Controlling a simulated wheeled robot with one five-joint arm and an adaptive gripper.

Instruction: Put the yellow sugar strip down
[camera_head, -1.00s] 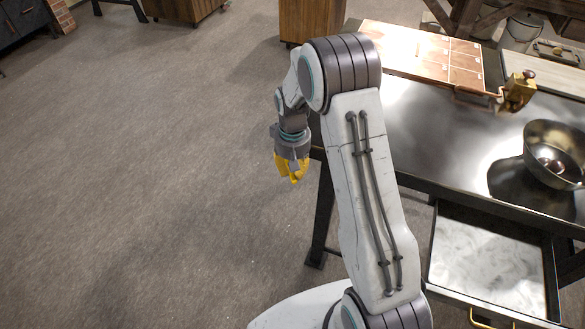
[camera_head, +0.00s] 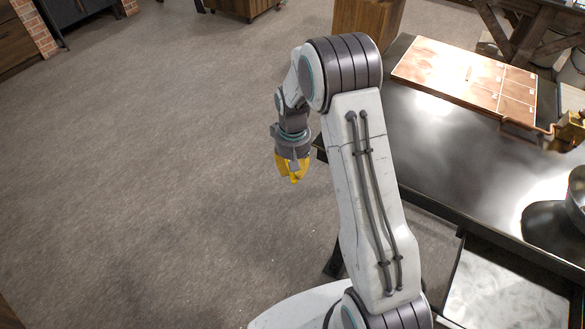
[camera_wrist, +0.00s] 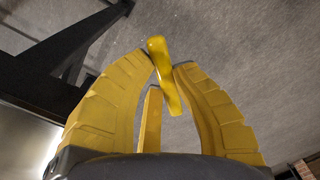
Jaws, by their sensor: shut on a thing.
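The yellow sugar strip (camera_wrist: 157,52) is a short glossy piece held between the yellow fingers of my gripper (camera_wrist: 165,75) in the wrist view. Its upper end sticks out past the fingertips. In the head view my gripper (camera_head: 292,176) hangs low over the grey floor, left of the metal table (camera_head: 420,140). The strip cannot be told apart from the yellow fingers there. Nothing shows under the strip in the wrist view but floor.
A copper-toned board with marked sections (camera_head: 465,75) lies on the table's far part. A brass crank device (camera_head: 570,128) and a metal bowl (camera_head: 577,195) are at the right. A pale tray (camera_head: 505,290) sits lower at the front. Open floor (camera_head: 150,180) spreads left.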

